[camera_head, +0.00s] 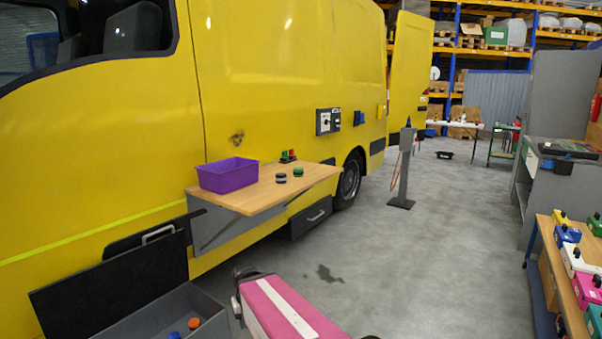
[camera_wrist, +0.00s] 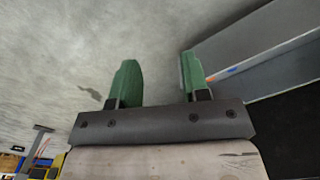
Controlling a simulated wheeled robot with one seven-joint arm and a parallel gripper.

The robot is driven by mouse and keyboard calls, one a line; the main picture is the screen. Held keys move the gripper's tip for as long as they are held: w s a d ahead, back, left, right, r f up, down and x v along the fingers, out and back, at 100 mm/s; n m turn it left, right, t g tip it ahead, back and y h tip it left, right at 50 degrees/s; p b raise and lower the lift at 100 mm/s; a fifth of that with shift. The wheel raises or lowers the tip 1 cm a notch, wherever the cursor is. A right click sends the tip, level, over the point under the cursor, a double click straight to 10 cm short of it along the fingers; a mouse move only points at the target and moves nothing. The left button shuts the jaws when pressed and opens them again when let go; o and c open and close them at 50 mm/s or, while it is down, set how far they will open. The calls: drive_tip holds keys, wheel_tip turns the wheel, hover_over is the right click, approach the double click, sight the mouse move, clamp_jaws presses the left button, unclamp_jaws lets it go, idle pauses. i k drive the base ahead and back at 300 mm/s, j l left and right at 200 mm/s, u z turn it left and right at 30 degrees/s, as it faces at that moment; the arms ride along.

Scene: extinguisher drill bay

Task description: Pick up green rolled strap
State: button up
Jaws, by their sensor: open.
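A small green rolled strap (camera_head: 298,173) lies on the wooden fold-down shelf (camera_head: 240,198) on the side of the yellow van. A similar dark roll (camera_head: 281,178) lies just left of it. My gripper (camera_wrist: 160,82) shows in the wrist view with its two green fingers wide apart and nothing between them. It points at the grey floor beside an open grey box, away from the shelf. The green strap is not in the wrist view, and the fingers cannot be made out in the head view.
A purple bin (camera_head: 228,175) and a small block with red and green tops (camera_head: 288,156) stand on the shelf. The open grey box (camera_head: 205,302) holds blue and orange items. A post (camera_head: 405,165) stands beyond. A bench with coloured boxes is at right.

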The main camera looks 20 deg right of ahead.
sight(298, 172)
drive_tip(key=i+l, duration=0.15)
drive_tip(key=l, duration=0.3)
drive_tip(key=i+l+u, duration=0.1)
drive_tip(key=l, duration=0.35)
drive_tip(key=i+l, duration=0.15)
drive_tip(key=l, duration=0.35)
drive_tip(key=i+l, duration=0.1)
drive_tip(key=l, duration=0.35)
drive_tip(key=i+l+u, duration=0.1)
drive_tip(key=l, duration=0.4)
